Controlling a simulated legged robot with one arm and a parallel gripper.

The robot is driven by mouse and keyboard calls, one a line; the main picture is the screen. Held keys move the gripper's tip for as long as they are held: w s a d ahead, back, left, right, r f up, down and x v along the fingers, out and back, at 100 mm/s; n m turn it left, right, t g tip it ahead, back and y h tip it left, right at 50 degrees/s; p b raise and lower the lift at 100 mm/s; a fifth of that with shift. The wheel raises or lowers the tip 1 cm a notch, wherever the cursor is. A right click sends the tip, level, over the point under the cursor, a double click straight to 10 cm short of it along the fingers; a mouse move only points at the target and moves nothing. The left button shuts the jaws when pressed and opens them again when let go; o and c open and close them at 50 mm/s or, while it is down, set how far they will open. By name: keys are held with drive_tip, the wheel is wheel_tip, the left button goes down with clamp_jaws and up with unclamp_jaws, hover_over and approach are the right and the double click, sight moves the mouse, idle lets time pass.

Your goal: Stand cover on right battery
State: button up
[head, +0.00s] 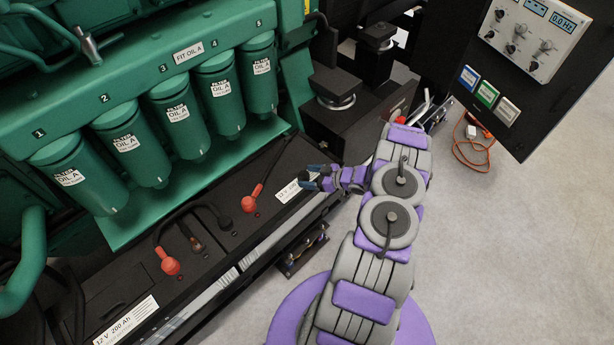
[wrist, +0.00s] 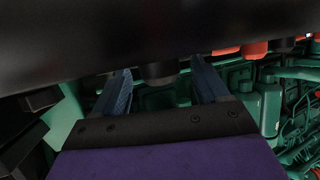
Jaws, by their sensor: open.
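The right battery (head: 275,200) is a long black box beside the green engine in the head view, with a white 12 V label. Red terminal boots (head: 249,202) and a black cap (head: 223,222) sit on the battery tops; I cannot tell which piece is the cover. My gripper (head: 308,180) is over the right battery's label end, its dark blue fingers pointing left. In the wrist view its two fingers (wrist: 163,90) are apart. A dark rounded piece (wrist: 160,72) shows between them beneath a large black surface; whether they touch it is unclear.
The left battery (head: 125,292) lies at lower left. Green oil filters (head: 174,115) overhang the batteries. Black machine blocks (head: 338,85) stand behind my gripper. A control panel (head: 530,35) is at upper right, with an orange cable (head: 470,150) on the floor.

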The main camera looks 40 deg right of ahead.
drive_tip(key=a+p+v, duration=0.1)
drive_tip(key=v, duration=0.8)
drive_tip(key=w+d+r+g+h, duration=0.1)
drive_tip(key=w+d+r+h, duration=0.35)
drive_tip(key=r, duration=0.25)
drive_tip(key=w+d+r+g+h, duration=0.2)
drive_tip(key=w+d+r+h, duration=0.1)
drive_tip(key=w+r, duration=0.3)
drive_tip(key=s+a+r+m+g+h, duration=0.15)
drive_tip(key=a+r, duration=0.25)
drive_tip(key=r, duration=0.4)
drive_tip(key=s+a+r+m+g+h, duration=0.1)
drive_tip(key=a+r+m+g+h, duration=0.15)
drive_tip(key=r, duration=0.55)
drive_tip(key=s+a+r+g+y, duration=0.2)
drive_tip(key=s+a+r+g, duration=0.1)
drive_tip(key=s+a, duration=1.3)
drive_tip(key=s+a+r+m+g+y, duration=0.1)
drive_tip(key=s+a+r+g+y, duration=0.2)
drive_tip(key=s+a, duration=1.4)
drive_tip(key=a+r, duration=0.2)
drive_tip(key=a, duration=0.1)
drive_tip(key=shift+a+g, duration=0.15)
drive_tip(key=shift+g, duration=0.25)
drive_tip(key=shift+r+y, duration=0.15)
drive_tip(key=shift+y, duration=0.1)
drive_tip(key=shift+c, duration=0.3)
